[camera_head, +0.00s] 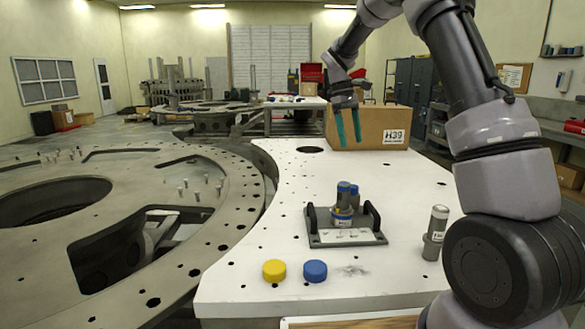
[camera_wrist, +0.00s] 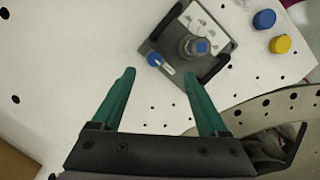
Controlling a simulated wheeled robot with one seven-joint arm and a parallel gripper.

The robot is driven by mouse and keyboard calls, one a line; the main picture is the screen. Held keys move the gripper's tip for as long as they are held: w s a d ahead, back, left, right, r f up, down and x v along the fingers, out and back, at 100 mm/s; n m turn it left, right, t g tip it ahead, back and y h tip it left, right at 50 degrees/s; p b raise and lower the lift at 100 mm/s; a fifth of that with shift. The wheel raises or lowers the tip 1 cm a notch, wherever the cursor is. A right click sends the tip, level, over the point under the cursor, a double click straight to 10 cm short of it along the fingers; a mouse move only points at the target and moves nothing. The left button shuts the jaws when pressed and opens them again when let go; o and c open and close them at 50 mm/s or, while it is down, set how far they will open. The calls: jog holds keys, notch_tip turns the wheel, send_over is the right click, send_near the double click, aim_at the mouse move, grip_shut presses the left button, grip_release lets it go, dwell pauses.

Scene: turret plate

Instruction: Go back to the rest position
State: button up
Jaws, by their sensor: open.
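My gripper (camera_head: 347,126) is open and empty, with two green fingers pointing down above the far part of the white table (camera_head: 412,260). It also shows in the wrist view (camera_wrist: 165,95), fingers spread, with nothing between them. A dark tray with two handles (camera_head: 376,238) stands on the table, nearer the head camera than the gripper. It holds a grey cylinder with a blue top (camera_wrist: 201,47) and a small blue-capped piece (camera_wrist: 155,60). The gripper is apart from the tray.
A yellow cap (camera_head: 274,270) and a blue cap (camera_head: 315,271) lie at the table's near edge. A grey cylinder with a label (camera_head: 435,232) stands at the right. A cardboard box (camera_head: 385,127) is at the back, close behind the gripper. The large turret ring (camera_head: 222,225) is at left.

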jog(key=s+d+r+m+t+y, duration=0.2)
jog(key=s+r, duration=0.5)
jog(key=s+r+m+t+y, duration=0.2)
jog(key=s+r+m+t, duration=0.2)
jog(key=s, duration=1.9)
jog(key=m+t, duration=0.3)
jog(key=m, duration=0.2)
jog(key=shift+s+d+r, duration=0.2)
jog(key=shift+s+d, duration=0.1)
jog(key=shift+s, duration=0.05)
